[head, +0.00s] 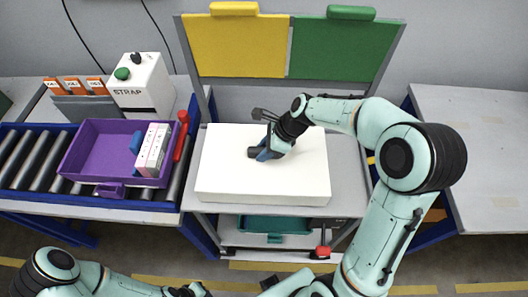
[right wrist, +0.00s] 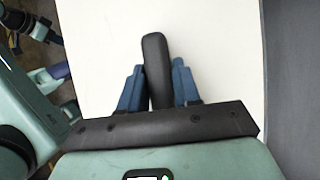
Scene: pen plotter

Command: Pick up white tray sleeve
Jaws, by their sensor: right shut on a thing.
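The white tray sleeve (head: 225,178) is a wide, low white box on the grey middle table. It also fills much of the right wrist view (right wrist: 215,50). A black handle (right wrist: 155,62) stands up from its top. My right gripper (head: 262,153) is over the middle of the sleeve, its blue fingers on either side of the handle and shut on it. The fingers (right wrist: 158,88) also show in the right wrist view. I cannot tell whether the sleeve rests on the table or is slightly raised. My left arm is low at the bottom left; its gripper is not clearly visible.
A purple tray (head: 95,150) with a white box (head: 152,150) sits on the roller conveyor to the left, near a STRAP machine (head: 140,88). Yellow (head: 235,45) and green (head: 338,50) panels stand behind. A teal bin (head: 270,224) is below. The right table (head: 475,150) looks clear.

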